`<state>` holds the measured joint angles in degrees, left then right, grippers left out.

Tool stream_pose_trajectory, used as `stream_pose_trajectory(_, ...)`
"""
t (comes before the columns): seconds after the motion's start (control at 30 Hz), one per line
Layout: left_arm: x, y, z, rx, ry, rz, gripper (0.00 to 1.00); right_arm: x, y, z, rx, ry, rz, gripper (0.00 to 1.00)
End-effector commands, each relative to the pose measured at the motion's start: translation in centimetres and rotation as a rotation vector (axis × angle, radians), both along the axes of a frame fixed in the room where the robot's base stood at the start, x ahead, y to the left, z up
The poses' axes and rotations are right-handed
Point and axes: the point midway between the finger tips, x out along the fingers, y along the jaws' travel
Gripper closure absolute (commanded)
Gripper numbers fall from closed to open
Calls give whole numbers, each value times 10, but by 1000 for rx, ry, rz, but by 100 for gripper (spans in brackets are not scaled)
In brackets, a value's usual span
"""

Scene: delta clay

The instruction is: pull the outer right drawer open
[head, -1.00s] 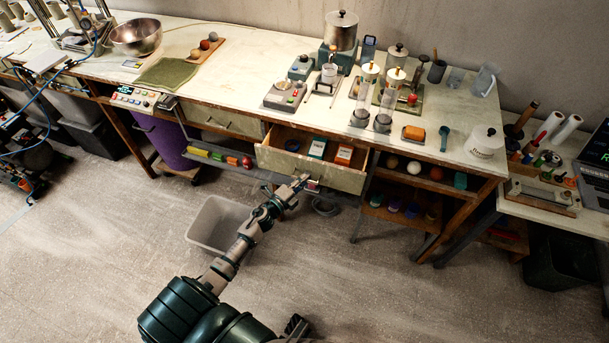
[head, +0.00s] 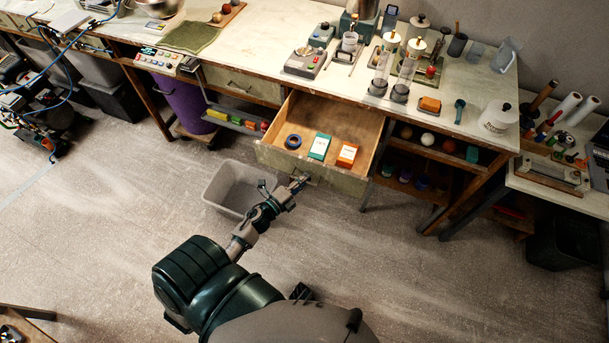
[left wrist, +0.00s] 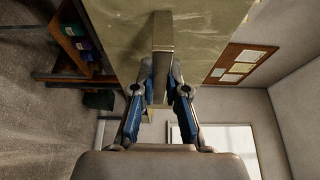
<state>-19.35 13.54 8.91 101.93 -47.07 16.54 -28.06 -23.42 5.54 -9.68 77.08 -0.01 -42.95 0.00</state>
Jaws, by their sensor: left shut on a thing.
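The outer right drawer (head: 318,171) stands well open under the workbench in the head view. My left gripper (head: 299,183) is at the drawer's front. In the left wrist view its two fingers (left wrist: 160,82) are shut on the drawer's metal handle (left wrist: 162,45), with the worn drawer front (left wrist: 205,35) behind it. The handle is mostly hidden by the gripper in the head view. My right gripper does not show.
A grey bin (head: 236,188) stands on the floor just left of my left gripper, below the drawer. Another drawer (head: 242,84) to the left is closed. Open shelves (head: 425,165) with balls and jars are to the right. The floor in front is mostly clear.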

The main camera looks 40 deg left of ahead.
Motion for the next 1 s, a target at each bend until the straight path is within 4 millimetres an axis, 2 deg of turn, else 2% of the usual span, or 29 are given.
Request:
stream_pose_trajectory(0.03, -2, -3, -5, -2, 8, -4, 100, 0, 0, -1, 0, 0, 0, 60)
stream_pose_trajectory(0.27, -2, -3, -5, -2, 9, -4, 100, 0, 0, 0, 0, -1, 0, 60)
stream_pose_trajectory(0.3, -2, -3, -5, -2, 9, -4, 85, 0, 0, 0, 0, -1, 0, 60)
stream_pose_trajectory(0.4, -2, -3, -5, -2, 8, -4, 60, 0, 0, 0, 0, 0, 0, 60)
stream_pose_trajectory(0.77, -5, 1, -3, -2, 4, -1, 60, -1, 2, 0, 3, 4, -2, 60)
stream_pose_trajectory(0.87, -17, 3, -4, -2, 6, 0, 60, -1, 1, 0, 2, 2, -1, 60)
stream_pose_trajectory(1.0, -47, 7, -5, -4, 9, 1, 60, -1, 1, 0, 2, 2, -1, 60)
